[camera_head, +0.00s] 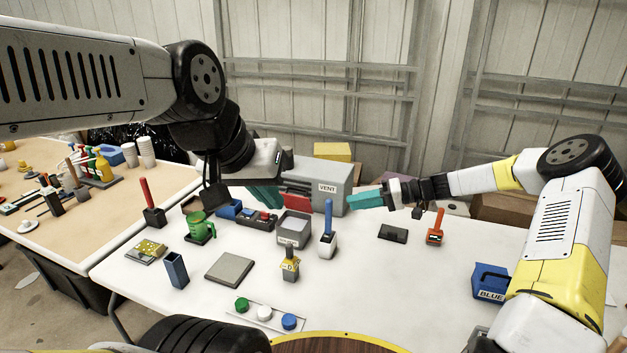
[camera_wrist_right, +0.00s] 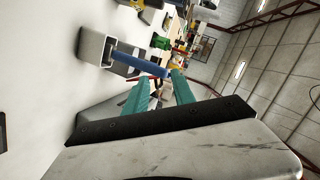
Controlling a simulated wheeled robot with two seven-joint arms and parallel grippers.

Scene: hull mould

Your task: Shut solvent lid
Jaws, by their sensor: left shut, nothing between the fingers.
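A small grey box (camera_head: 293,229) with a pale front label stands mid-table in the head view. The label is too small to read surely; it may be the solvent box.
A large grey VENT box (camera_head: 333,189) stands behind.

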